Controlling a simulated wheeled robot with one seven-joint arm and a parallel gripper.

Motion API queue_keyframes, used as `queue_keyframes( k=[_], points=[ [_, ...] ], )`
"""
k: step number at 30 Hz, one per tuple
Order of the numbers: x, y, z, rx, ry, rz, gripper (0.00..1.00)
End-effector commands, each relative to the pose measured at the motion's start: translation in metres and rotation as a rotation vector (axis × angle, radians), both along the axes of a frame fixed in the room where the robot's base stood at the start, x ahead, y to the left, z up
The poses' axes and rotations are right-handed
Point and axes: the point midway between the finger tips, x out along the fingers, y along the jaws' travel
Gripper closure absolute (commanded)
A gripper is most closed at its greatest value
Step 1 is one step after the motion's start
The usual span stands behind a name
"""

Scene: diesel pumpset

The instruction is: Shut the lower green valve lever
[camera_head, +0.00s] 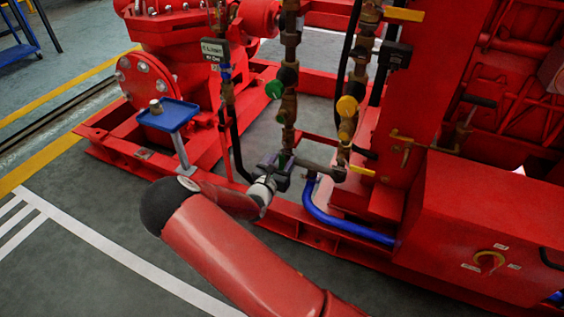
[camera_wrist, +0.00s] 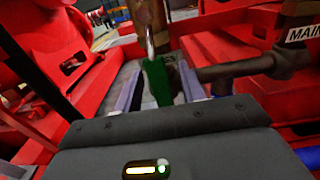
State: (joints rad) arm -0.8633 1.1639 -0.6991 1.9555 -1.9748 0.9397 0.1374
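The lower green valve lever (camera_wrist: 158,82) points toward my wrist camera. It is mounted on a vertical brass pipe (camera_wrist: 150,20). My gripper (camera_wrist: 162,88) is open, with one grey finger on each side of the lever. A narrow gap seems to show on both sides, though I cannot tell whether either finger touches it. In the head view my gripper (camera_head: 283,166) is at the foot of the vertical pipe, and it mostly hides the lever there.
A green round handle (camera_head: 274,89) is higher on the same pipe. A second pipe beside it carries a yellow handle (camera_head: 347,106). A horizontal pipe (camera_wrist: 235,70) runs right of the lever. A blue hose (camera_head: 340,226) and red frame surround the spot. Open floor lies front left.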

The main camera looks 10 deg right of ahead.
Motion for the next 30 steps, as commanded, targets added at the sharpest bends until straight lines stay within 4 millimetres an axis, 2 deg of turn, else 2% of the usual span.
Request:
queue_keyframes(
  k=[3, 12, 23, 30],
  points=[
    [-0.0002, -0.0001, 0.0001, 0.0, 0.0, 0.0, 0.6],
    [-0.0004, -0.0001, 0.0002, 0.0, 0.0, -0.001, 0.99],
    [-0.0001, 0.0003, 0.0002, 0.007, -0.005, -0.001, 1.0],
    [0.0027, 0.0041, 0.0008, 0.075, -0.055, -0.003, 1.0]
  ],
)
